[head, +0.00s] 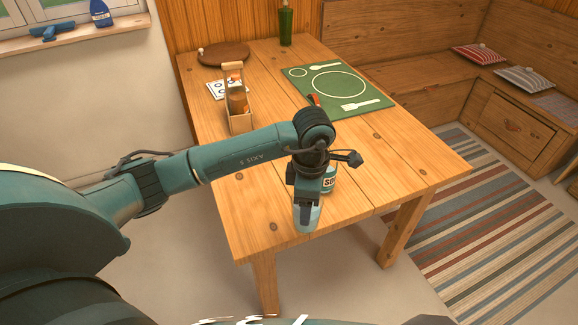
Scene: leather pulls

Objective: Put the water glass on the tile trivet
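The water glass (314,219) is pale blue and see-through, near the front edge of the wooden table. My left gripper (305,210) points down at the glass, and a dark finger overlaps its upper part. The hand hides the rim and the far finger, so I cannot tell whether it grips the glass, or whether the glass touches the table. The tile trivet (215,89), white with a dark ring pattern, lies at the table's left side, partly hidden by the wooden caddy. My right gripper is not in view.
The wooden caddy (240,123) with a tall handle stands in front of the trivet. A labelled jar (328,184) stands close behind my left gripper. A green placemat (345,84), a round board (224,54) and a green bottle (285,24) are farther back. The table's right front is clear.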

